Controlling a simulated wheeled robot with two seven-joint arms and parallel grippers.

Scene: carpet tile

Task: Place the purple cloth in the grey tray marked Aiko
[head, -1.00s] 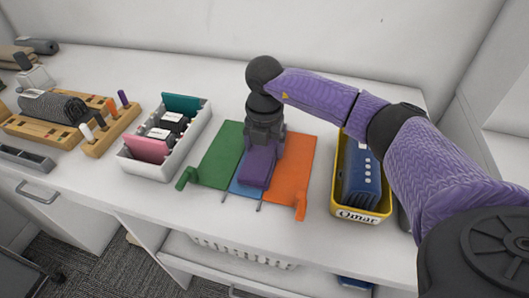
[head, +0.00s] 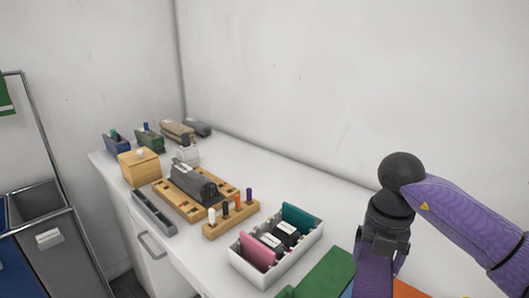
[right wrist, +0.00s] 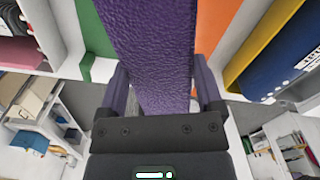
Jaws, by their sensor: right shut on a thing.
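My right gripper (head: 380,250) is at the lower right of the head view, shut on the folded purple cloth (head: 374,282), which runs off the bottom edge. In the right wrist view the purple cloth (right wrist: 148,45) lies between the two fingers of the gripper (right wrist: 160,82) and stretches away from them. I see no Aiko label. Grey open bins (head: 68,240) stand at the lower left of the head view, one with a pale, unreadable label plate. My left gripper is not in view.
The yellow tray (right wrist: 245,55) shows in the wrist view.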

